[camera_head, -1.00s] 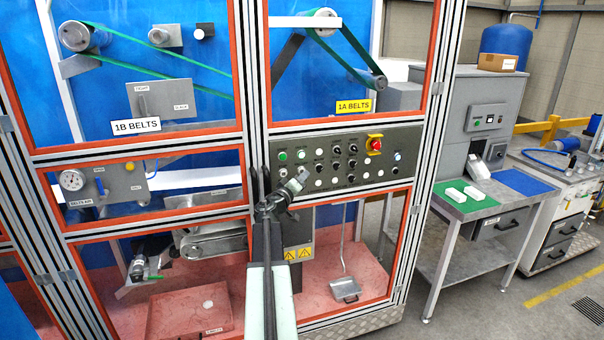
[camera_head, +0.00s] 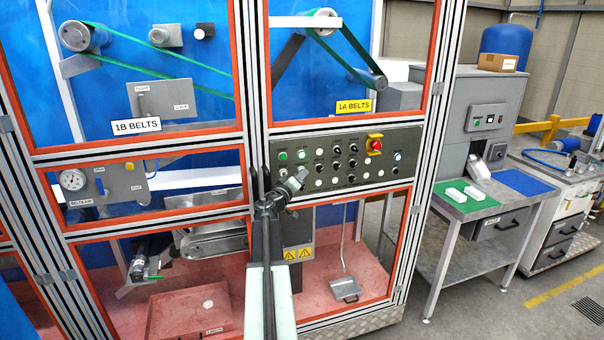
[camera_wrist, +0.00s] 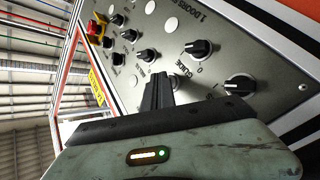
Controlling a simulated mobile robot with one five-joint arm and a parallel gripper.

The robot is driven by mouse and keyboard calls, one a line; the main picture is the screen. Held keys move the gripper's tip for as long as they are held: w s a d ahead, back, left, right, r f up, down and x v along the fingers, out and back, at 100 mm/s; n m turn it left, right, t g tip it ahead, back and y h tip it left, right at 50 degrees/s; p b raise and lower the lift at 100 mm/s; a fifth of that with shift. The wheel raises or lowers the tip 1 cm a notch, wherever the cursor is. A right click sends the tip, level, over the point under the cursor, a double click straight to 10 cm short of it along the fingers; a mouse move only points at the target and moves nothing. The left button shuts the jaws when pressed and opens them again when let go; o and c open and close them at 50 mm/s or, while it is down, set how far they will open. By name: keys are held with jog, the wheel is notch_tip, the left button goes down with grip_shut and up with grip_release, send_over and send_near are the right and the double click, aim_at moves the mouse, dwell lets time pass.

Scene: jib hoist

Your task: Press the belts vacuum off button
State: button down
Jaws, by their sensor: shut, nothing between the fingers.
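The grey control panel (camera_head: 345,182) carries rows of small round buttons, lamps and black knobs. A green button (camera_head: 282,156) and a white one beside it are at its upper left. The labels are too small to read in the head view, so I cannot tell which is the belts vacuum off button. My gripper (camera_head: 302,174) is in front of the panel's lower left part. In the wrist view, my gripper (camera_wrist: 158,92) is shut and empty, its fingers in front of the panel face among black knobs (camera_wrist: 199,49). Whether the tips touch the panel is unclear.
A red emergency stop (camera_head: 375,144) on a yellow base is at the panel's upper right. Orange-edged frames and metal posts surround the panel. A workbench (camera_head: 475,205) with green and blue mats stands to the right. Floor in front of it is clear.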

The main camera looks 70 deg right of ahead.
jog(key=shift+w+d, duration=0.15)
jog(key=shift+d, duration=0.05)
jog(key=shift+a, duration=0.1)
dwell(0.4)
jog(key=shift+s+a, duration=0.55)
jog(key=shift+a, duration=0.05)
jog(key=shift+s+a, duration=0.1)
jog(key=s+a, duration=0.1)
jog(key=a, duration=0.1)
jog(key=s+a, duration=0.1)
jog(key=s, duration=0.1)
jog(key=shift+a, duration=0.35)
jog(key=shift+w, duration=0.1)
dwell(0.4)
